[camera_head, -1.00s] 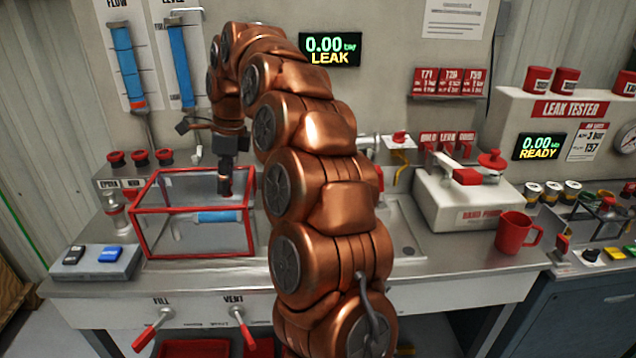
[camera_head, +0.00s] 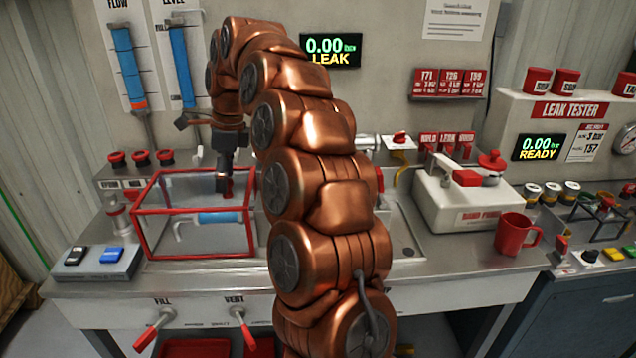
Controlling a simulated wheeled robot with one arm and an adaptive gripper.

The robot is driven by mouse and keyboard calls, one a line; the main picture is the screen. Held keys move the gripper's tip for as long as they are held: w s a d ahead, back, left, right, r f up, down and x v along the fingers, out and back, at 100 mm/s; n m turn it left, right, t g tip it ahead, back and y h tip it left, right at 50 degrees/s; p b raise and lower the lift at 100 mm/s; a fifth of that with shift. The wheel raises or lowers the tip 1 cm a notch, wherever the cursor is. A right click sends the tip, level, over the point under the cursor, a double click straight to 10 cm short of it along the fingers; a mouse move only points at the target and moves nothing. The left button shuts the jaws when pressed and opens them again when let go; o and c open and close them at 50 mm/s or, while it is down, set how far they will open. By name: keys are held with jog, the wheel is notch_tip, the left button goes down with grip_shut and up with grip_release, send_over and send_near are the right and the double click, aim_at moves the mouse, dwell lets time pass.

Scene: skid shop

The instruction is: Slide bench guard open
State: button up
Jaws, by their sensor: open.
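The bench guard (camera_head: 138,230) is a clear box with a red frame on the metal bench, left of my arm. A blue cylinder with a pale bent pipe (camera_head: 218,217) shows through its clear front. My gripper (camera_head: 225,188) points down at the guard's upper right part, by a small red piece (camera_head: 229,189) that looks like a handle. The gripper is open. Whether its fingers touch the red piece is too small to tell. My arm hides the bench just right of the guard.
A grey box with a black and a blue switch (camera_head: 98,262) stands at the guard's front left. Red-handled FILL (camera_head: 154,330) and VENT (camera_head: 241,327) levers hang below the bench edge. A hand pump (camera_head: 462,200) and a red mug (camera_head: 515,232) stand at the right.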

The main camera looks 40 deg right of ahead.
jog(key=shift+r+p, duration=1.55)
jog(key=shift+r, duration=1.55)
jog(key=s+a+f+n+g, duration=0.1)
jog(key=s+a+f+n, duration=0.1)
jog(key=s+a+n, duration=0.5)
jog(key=s+a+f+n+g, duration=0.1)
jog(key=s+a+n, duration=0.2)
jog(key=s+n, duration=0.5)
jog(key=s+f+n+h, duration=0.1)
jog(key=s+f+n, duration=0.4)
jog(key=s, duration=0.7)
jog(key=s+a+f+n+g, duration=0.1)
jog(key=s+f+n, duration=0.4)
jog(key=s, duration=0.8)
jog(key=shift+f+h+p, duration=0.35)
jog(key=shift+f+h, duration=0.05)
jog(key=shift+f, duration=0.4)
